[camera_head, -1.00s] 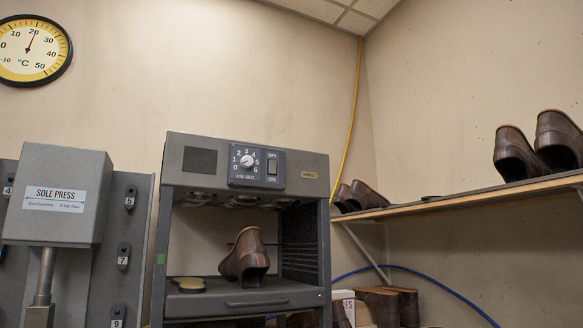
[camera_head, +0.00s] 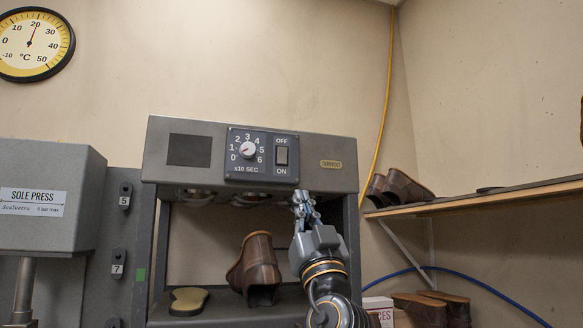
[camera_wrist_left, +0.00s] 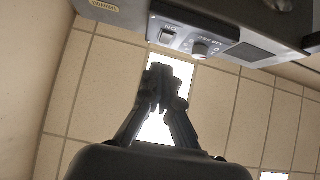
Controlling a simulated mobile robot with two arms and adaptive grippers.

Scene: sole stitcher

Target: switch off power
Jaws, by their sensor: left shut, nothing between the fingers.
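The power switch (camera_head: 282,156) is a dark rocker marked OFF above and ON below, on the control panel (camera_head: 261,169) of the grey machine. A white timer knob (camera_head: 247,150) sits left of it. My left gripper (camera_head: 302,197) is shut and empty, pointing up just below and right of the switch, apart from it in the picture. In the left wrist view the gripper (camera_wrist_left: 161,70) shows with its fingertips together, and the switch (camera_wrist_left: 167,37) lies past the tips. Which way the rocker is pressed is not clear. My right gripper is out of view.
A brown shoe (camera_head: 256,270) and a sole (camera_head: 188,300) rest on the machine's shelf beside my left arm. The sole press (camera_head: 48,195) stands at left. A wooden shelf (camera_head: 490,197) with shoes runs along the right wall. The space above the machine is clear.

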